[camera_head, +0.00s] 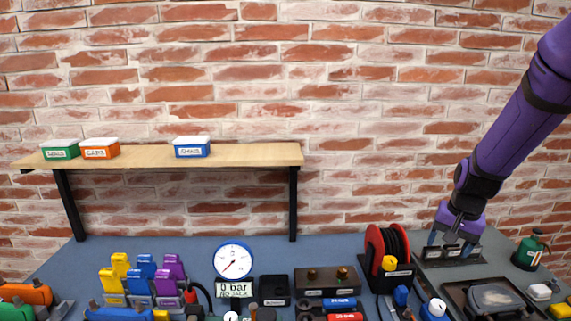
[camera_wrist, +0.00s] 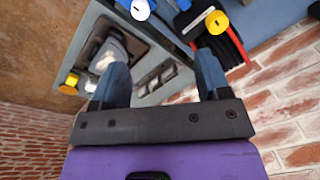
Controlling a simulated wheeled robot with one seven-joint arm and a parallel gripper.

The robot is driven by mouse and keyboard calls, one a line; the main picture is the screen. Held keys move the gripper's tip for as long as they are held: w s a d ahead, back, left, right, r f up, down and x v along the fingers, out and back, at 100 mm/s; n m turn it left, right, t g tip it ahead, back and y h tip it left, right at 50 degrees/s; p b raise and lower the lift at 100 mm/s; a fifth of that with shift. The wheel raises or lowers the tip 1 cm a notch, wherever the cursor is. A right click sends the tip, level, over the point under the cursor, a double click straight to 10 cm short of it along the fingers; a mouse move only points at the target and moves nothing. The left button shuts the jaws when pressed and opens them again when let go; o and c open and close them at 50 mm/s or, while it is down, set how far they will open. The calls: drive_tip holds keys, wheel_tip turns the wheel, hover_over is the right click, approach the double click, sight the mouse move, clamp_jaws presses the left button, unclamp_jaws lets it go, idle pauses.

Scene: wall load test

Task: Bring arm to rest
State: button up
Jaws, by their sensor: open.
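My purple arm reaches down from the upper right of the head view. My gripper (camera_head: 453,241) points down over the right part of the blue-grey bench (camera_head: 340,250), in front of the brick wall. In the wrist view my gripper (camera_wrist: 158,72) has its two blue-grey fingers spread apart, with nothing held between them. Below and beyond the fingers is a grey panel (camera_wrist: 148,97) with small labelled parts. I cannot tell how far the fingertips are above it.
A red cable reel (camera_head: 375,247) stands left of my gripper. A dark tray (camera_head: 460,290) is in front and a green canister (camera_head: 530,252) to the right. A wooden shelf (camera_head: 250,154) holds three lidded boxes. A gauge (camera_head: 234,261) stands mid-bench. The wall above is clear.

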drive_tip(key=s+a+r+n+t, duration=0.2)
drive_tip(key=s+a+r+n, duration=0.1)
drive_tip(key=s+r, duration=0.7)
drive_tip(key=s+a+r+n+t, duration=0.1)
drive_tip(key=s+a+r+n, duration=0.2)
drive_tip(key=s+r, duration=0.7)
drive_tip(key=s+a, duration=0.2)
drive_tip(key=s, duration=0.2)
drive_tip(key=shift+a+r+n+t, duration=0.25)
drive_tip(key=shift+r+n+t, duration=0.05)
drive_tip(key=shift+r+t, duration=0.1)
drive_tip(key=shift+s, duration=0.1)
